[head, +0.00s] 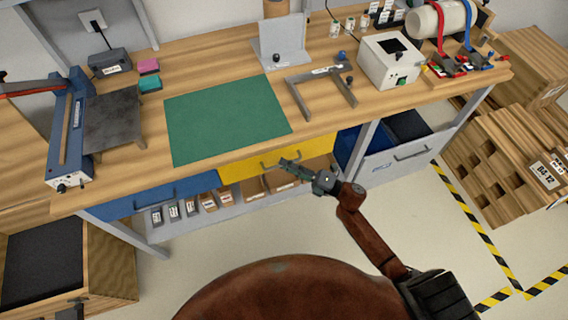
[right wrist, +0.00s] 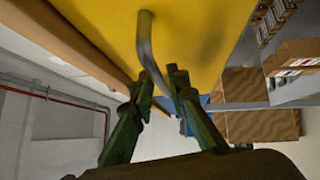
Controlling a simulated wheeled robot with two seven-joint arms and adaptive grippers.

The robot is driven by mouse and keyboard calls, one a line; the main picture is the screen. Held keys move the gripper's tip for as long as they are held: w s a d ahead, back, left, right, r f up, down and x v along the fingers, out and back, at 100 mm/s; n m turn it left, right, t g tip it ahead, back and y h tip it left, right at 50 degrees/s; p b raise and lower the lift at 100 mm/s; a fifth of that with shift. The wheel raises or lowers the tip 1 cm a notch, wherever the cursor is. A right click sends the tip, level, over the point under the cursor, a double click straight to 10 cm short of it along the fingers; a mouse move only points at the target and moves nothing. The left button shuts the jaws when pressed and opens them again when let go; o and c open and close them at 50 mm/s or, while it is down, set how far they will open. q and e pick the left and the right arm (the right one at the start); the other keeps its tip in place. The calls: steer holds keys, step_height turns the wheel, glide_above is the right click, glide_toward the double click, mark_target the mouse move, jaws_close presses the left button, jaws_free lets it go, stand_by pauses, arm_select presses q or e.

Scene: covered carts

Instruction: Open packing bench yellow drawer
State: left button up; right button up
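The yellow drawer (head: 245,165) is under the front edge of the wooden bench and looks shut. Its grey bar handle (head: 270,164) is on its front. My right gripper (head: 285,163) is at the handle. In the right wrist view, the yellow drawer front (right wrist: 195,30) fills the top and the handle (right wrist: 145,35) runs down toward the gap between the fingers of my right gripper (right wrist: 162,78). The fingers stand apart; contact with the handle cannot be told. A small dark part at the head view's lower left edge may be my left gripper; its state is unclear.
A blue drawer (head: 160,195) is left of the yellow one. Small bins (head: 190,207) and cardboard boxes stand on the shelf below. A green mat (head: 225,118) lies on the bench top. Wooden crates (head: 500,150) stand at right. The floor before the bench is clear.

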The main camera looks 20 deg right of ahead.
steer(key=shift+w+a, duration=0.3)
steer(key=shift+a, duration=0.1)
jaws_close()
stand_by(0.4)
